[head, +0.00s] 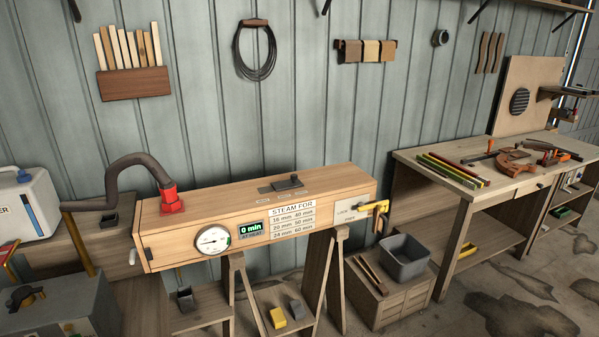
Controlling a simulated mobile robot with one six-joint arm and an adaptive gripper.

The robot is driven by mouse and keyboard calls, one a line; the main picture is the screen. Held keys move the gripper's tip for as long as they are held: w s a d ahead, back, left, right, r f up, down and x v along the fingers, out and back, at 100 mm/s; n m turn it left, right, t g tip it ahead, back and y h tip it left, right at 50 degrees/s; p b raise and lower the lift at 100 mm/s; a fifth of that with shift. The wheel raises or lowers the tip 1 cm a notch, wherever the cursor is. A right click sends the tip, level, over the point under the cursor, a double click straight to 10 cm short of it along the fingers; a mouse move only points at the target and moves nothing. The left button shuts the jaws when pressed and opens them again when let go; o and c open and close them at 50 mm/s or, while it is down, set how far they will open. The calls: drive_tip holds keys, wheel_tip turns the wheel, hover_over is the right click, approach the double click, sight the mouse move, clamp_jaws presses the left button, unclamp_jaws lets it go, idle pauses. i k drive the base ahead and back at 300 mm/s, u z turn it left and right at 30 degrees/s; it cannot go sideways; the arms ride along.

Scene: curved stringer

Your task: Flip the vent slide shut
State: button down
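The vent slide (287,183) is a dark plate with a small raised knob on top of the long wooden steam box (240,202). Small pale labels lie on the lid just in front of it. They are too small to read, and I cannot tell whether the slide is open or shut. My gripper is not in view.
A dark hose with a red fitting (171,200) joins the box's left top. A gauge (212,240), a display reading 0 min (251,228) and a yellow-handled latch (378,207) are on the box. A grey bin (404,259) stands right; a workbench (444,165) holds tools.

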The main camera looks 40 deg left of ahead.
sight(293, 182)
drive_tip(key=u, duration=0.2)
drive_tip(key=i, duration=0.8)
drive_tip(key=u, duration=0.9)
drive_tip(key=i, duration=1.05)
drive_tip(key=u, duration=0.5)
drive_tip(key=k, duration=0.95)
drive_tip(key=u, duration=0.2)
drive_tip(key=i, duration=0.3)
drive_tip(key=z, duration=0.05)
